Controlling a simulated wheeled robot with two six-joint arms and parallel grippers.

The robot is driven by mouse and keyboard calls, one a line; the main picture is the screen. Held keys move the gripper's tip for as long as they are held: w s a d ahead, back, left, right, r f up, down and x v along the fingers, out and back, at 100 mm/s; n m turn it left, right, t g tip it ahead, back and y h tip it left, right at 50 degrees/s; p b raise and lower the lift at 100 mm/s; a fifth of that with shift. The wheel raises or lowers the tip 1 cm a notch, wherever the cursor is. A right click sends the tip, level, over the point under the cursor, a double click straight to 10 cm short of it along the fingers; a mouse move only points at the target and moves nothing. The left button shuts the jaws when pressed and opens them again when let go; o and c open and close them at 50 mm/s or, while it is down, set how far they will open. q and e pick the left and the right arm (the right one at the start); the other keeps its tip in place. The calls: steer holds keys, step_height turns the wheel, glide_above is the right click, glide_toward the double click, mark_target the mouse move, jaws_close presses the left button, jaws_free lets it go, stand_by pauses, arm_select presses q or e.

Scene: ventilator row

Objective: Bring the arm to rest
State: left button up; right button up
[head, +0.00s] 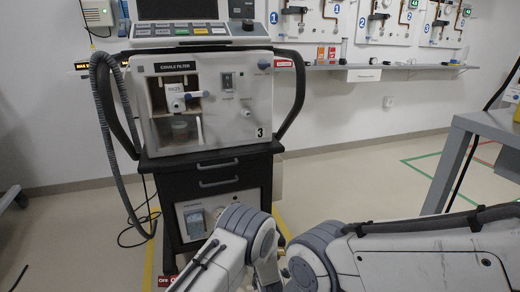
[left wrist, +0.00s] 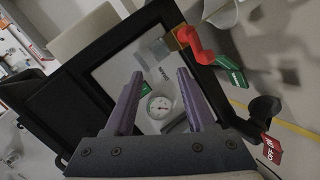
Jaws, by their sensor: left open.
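My left gripper (left wrist: 160,76) shows in the left wrist view with its two purple fingers apart. I see nothing held between them. Behind the fingers is a black-framed opening with a light panel (left wrist: 110,72) and a small round gauge (left wrist: 160,106). I cannot tell whether the fingers touch anything. In the head view my arm links (head: 235,238) cross the bottom, with more of my arm (head: 400,255) at the lower right. Neither gripper shows there, and my right gripper is in no view.
A ventilator (head: 205,105) marked 3 stands on a black cart (head: 215,175), with a grey hose (head: 108,130) at its left. A grey table (head: 490,125) is at the right. In the left wrist view, a red handle (left wrist: 195,45) is near the frame. Open floor lies between cart and table.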

arm_select(q)
steer(key=s+a+r+m+g+h, duration=0.3)
steer(key=s+a+r+m+g, duration=0.35)
steer(key=r, duration=0.65)
steer(key=s+a+r+m+g, duration=0.1)
steer(key=s+a+r+m, duration=0.2)
steer(key=s, duration=0.5)
steer(key=s+a+r+m+g, duration=0.1)
steer(key=s+a+m+g, duration=0.2)
steer(key=s, duration=0.5)
steer(key=s+a+r+m, duration=0.2)
steer(key=s+a, duration=0.3)
steer(key=s, duration=0.4)
steer(key=s+d+r+m+g+p, duration=0.3)
steer(key=s+d+r+m+p, duration=0.5)
steer(key=s+d+r+p, duration=0.5)
step_height(320, 180, up, 39)
steer(key=p, duration=3.4)
steer(key=shift+d+r+n, duration=0.15)
steer(key=shift+r+n, duration=0.05)
steer(key=shift+n, duration=0.15)
steer(key=shift+w, duration=0.1)
